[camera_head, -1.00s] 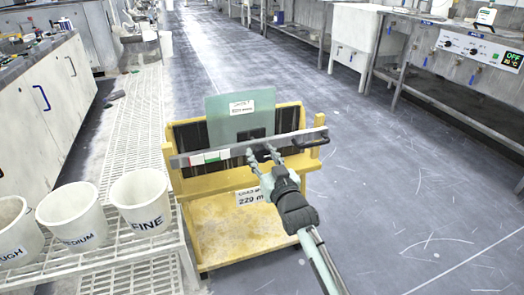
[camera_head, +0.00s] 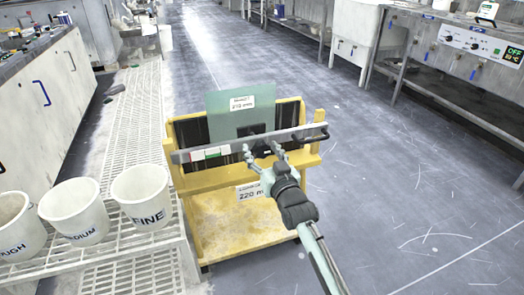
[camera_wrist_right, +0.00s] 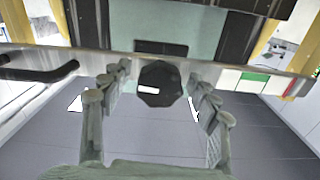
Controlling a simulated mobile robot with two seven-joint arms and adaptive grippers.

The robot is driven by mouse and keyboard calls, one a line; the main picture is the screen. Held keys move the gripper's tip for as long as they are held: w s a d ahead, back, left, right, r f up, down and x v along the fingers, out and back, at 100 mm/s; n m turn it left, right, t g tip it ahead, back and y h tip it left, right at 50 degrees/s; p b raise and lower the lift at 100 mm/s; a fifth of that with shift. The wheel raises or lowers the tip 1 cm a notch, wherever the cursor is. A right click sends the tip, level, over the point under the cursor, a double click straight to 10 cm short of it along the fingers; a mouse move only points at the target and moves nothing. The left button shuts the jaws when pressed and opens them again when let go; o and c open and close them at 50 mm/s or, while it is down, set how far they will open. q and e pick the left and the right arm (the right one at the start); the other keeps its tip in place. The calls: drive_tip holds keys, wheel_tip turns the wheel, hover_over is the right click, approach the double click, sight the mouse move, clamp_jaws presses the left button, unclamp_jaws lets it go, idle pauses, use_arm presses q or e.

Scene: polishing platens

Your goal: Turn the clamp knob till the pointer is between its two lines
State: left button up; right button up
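The clamp knob (camera_wrist_right: 160,84) is a dark faceted knob with a white mark on its face, on the front of a metal bar (camera_wrist_right: 225,74). In the head view the bar (camera_head: 301,134) crosses the yellow cart. My right gripper (camera_head: 262,149) is in front of the bar at the knob. In the right wrist view the fingers of my right gripper (camera_wrist_right: 158,84) are spread, one on each side of the knob, with gaps visible. The bar carries a green patch (camera_wrist_right: 255,77). I cannot make out the two lines. My left gripper is not in view.
A yellow cart (camera_head: 236,218) holds a pale green plate (camera_head: 226,102) behind the bar. A black handle (camera_head: 311,138) projects at the bar's right end. White buckets (camera_head: 140,190) stand on a grating at left. The floor right of the cart is clear.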

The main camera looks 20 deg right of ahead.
drive_tip(key=shift+s, duration=0.1)
drive_tip(key=s, duration=1.2)
drive_tip(key=shift+d, duration=0.2)
drive_tip(key=s+d+f+n+g+p, duration=0.1)
drive_tip(key=s+f+g, duration=0.35)
drive_tip(key=f, duration=0.45)
drive_tip(key=s+d+f+n+g, duration=0.1)
drive_tip(key=s+d+f+g, duration=0.1)
drive_tip(key=s+f+g, duration=0.45)
use_arm(q)
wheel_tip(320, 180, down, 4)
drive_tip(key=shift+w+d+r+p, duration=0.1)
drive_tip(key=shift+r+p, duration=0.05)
drive_tip(key=shift+p, duration=0.15)
use_arm(e)
drive_tip(key=s+d+f+g+h, duration=0.2)
drive_tip(key=s+d+f+g, duration=0.2)
drive_tip(key=s+f, duration=0.5)
drive_tip(key=s, duration=0.4)
drive_tip(key=shift+f, duration=0.35)
drive_tip(key=shift+w+a, duration=0.1)
